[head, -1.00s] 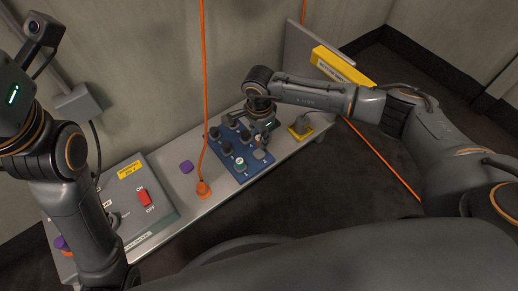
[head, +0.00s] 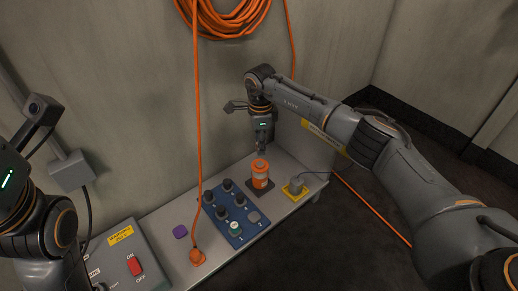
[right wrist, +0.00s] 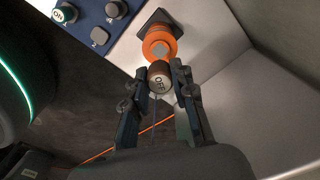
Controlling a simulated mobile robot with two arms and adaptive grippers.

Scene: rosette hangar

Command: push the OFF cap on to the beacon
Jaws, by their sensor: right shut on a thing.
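In the head view my right gripper (head: 262,150) points down from above the beacon (head: 260,174), an orange and white cylinder standing on a dark square base. The beacon's round orange top (right wrist: 158,43) shows just beyond the cap in the right wrist view. I cannot tell whether cap and beacon touch. My left arm is at the left edge; its gripper is not visible.
A blue board (head: 222,238) with several dark caps and a white-green ON cap (head: 235,229) lies left of the beacon. A yellow-based plug (head: 295,188) is close on its right. An orange cable (head: 197,130) hangs to the bench. A switch box (head: 120,262) stands at left.

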